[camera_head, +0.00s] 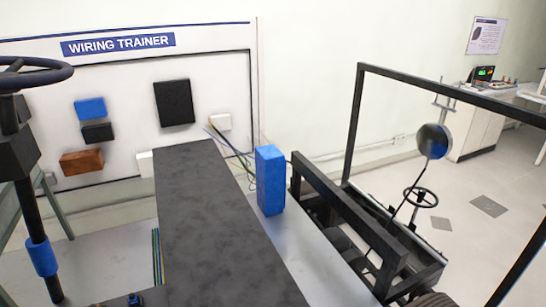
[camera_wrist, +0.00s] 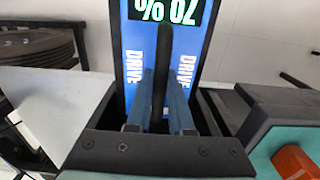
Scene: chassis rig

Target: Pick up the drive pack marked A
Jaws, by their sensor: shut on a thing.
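In the wrist view, a blue drive pack (camera_wrist: 127,50) fills the upper middle. It has "DRIVE" lettering on both sides and a display reading "70 %" upside down in green. A black upright handle (camera_wrist: 162,45) runs down its middle. My gripper (camera_wrist: 160,85) is shut on this handle, one blue-grey finger on each side. No letter A is readable. In the head view, a blue box (camera_head: 270,180) stands beside a long dark grey slab. I cannot tell whether it is the same pack. My gripper does not show clearly there.
The dark grey slab (camera_head: 215,225) runs through the middle of the head view. A black chassis frame (camera_head: 345,220) with a small steering wheel (camera_head: 420,197) is at right. A wiring trainer board (camera_head: 125,60) stands behind. Open floor (camera_head: 470,240) shows at far right.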

